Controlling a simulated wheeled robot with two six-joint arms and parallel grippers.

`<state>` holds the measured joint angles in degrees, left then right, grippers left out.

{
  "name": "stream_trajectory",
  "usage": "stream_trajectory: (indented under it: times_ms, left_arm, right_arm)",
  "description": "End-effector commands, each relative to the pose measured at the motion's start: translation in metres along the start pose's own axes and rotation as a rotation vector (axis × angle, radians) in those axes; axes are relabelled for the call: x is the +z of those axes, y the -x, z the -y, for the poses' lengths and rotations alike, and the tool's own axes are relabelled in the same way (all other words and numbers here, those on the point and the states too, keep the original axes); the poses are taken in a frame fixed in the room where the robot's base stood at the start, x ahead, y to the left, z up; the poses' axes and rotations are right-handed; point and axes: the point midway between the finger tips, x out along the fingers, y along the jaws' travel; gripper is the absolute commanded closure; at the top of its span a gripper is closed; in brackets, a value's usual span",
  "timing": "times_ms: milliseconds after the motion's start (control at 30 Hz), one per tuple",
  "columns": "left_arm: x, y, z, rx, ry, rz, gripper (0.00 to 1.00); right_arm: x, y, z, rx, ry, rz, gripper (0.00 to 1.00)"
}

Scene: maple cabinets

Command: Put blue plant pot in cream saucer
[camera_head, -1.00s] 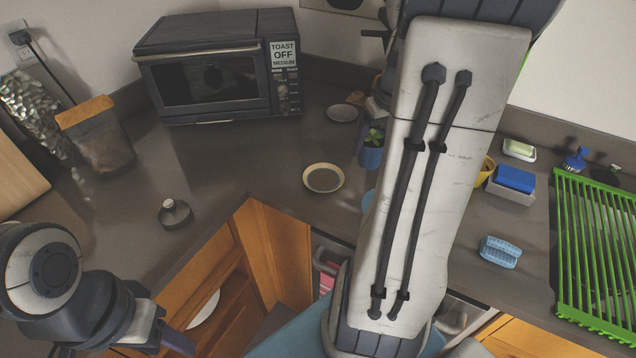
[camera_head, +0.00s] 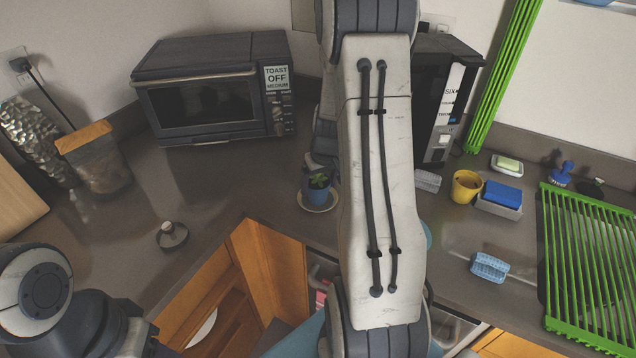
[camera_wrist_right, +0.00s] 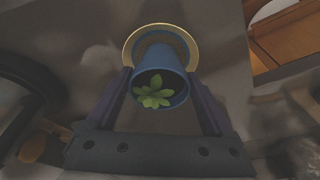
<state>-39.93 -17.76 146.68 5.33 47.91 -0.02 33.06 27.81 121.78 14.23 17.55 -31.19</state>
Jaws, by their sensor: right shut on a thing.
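The blue plant pot (camera_head: 317,190) with a small green plant is between the fingers of my right gripper (camera_head: 318,172), which is shut on it. In the right wrist view the pot (camera_wrist_right: 160,62) sits between both dark fingers of the gripper (camera_wrist_right: 158,82). The cream saucer (camera_head: 333,203) lies on the counter under the pot in the head view, and its rim (camera_wrist_right: 128,47) shows behind the pot in the wrist view. I cannot tell whether the pot touches the saucer. My left gripper (camera_head: 150,345) is at the bottom left, its fingers unclear.
A toaster oven (camera_head: 205,100) stands at the back. A small stoppered item (camera_head: 172,236) is on the left counter. A yellow pot (camera_head: 466,187), a blue sponge in a holder (camera_head: 502,195) and a green rack (camera_head: 590,260) are to the right.

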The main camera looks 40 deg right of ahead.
Motion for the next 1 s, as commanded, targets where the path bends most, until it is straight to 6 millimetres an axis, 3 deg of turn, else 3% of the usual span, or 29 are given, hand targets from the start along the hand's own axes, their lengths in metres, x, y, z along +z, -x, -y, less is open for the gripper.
stream_trajectory:
  times_ms: [333,367,400,767,1000]
  left_arm:
    - [0.0,-0.005,0.0,0.0,0.0,0.0,0.5]
    - [0.0,-0.004,0.0,0.0,0.0,0.0,0.5]
    - [0.0,-0.003,0.0,0.0,0.0,0.0,0.5]
    - [0.0,0.0,0.0,0.0,0.0,0.0,0.5]
    - [0.0,-0.002,0.0,0.0,0.0,0.0,0.5]
  right_arm:
    - [0.001,-0.004,-0.001,0.001,-0.001,-0.002,0.98]
    - [0.001,-0.003,-0.001,0.0,-0.001,-0.001,0.06]
    - [0.001,-0.003,-0.001,0.0,-0.001,-0.001,0.0]
    - [-0.001,0.006,-0.001,0.0,-0.001,-0.003,0.0]
    - [-0.002,0.055,-0.001,0.002,0.0,-0.008,0.0]
